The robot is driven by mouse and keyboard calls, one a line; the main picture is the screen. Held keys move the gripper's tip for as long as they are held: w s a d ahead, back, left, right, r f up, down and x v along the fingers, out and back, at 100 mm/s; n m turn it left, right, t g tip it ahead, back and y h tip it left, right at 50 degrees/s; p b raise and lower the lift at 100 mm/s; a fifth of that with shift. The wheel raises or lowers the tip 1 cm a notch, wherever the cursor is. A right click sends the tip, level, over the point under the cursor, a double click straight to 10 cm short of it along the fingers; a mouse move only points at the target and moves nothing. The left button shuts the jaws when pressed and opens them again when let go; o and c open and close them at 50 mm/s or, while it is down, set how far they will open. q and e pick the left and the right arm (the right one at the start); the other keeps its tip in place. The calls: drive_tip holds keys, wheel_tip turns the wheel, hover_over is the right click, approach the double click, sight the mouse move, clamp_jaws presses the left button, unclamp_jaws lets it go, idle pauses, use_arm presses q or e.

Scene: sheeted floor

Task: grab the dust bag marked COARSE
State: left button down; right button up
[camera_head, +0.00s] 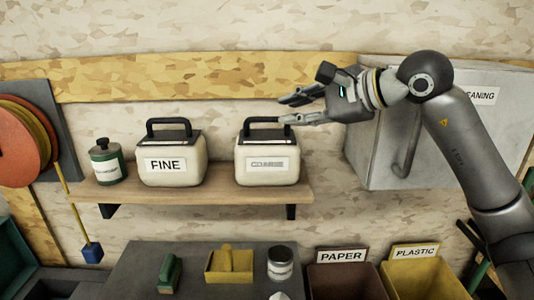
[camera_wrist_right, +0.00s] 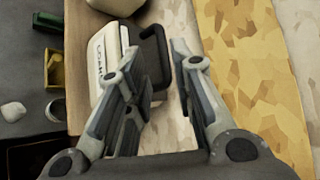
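The COARSE dust bag (camera_head: 267,172) is a cream box-like bag with a dark top and black handle, upright at the right of the shelf. Its label is hard to read in the head view; "COAR" shows on the bag (camera_wrist_right: 97,58) in the wrist view. The FINE bag (camera_head: 172,173) stands to its left. My right gripper (camera_head: 288,109) is open, its fingertips beside and just above the right end of the COARSE handle (camera_head: 266,122). In the wrist view the handle (camera_wrist_right: 153,42) shows between the spread fingers (camera_wrist_right: 155,50); I cannot tell whether they touch it. My left gripper is out of view.
The wooden shelf (camera_head: 220,196) also holds a green-and-white jar (camera_head: 107,165) at left. A grey cabinet (camera_head: 384,150) marked "...EANING" is close on the right, behind my arm. Below are a dark bench (camera_head: 140,270) and the PAPER (camera_head: 341,282) and PLASTIC (camera_head: 425,278) bins.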

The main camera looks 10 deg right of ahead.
sight(265, 119)
drive_tip(key=x, duration=0.3)
drive_tip(key=shift+w+a+p, duration=0.2)
drive_tip(key=shift+p, duration=0.15)
drive_tip(key=shift+w+a+f+p, duration=0.2)
drive_tip(key=shift+w+p, duration=0.25)
drive_tip(key=shift+p, duration=0.1)
drive_tip(key=p+x, duration=0.1)
drive_tip(key=x, duration=0.1)
drive_tip(key=p+x, duration=0.1)
drive_tip(key=x, duration=0.1)
drive_tip(key=shift+w+d+f, duration=0.15)
drive_tip(key=shift+w+f, duration=0.1)
drive_tip(key=shift+s, duration=0.1)
clamp_jaws()
drive_tip(key=shift+r, duration=0.1)
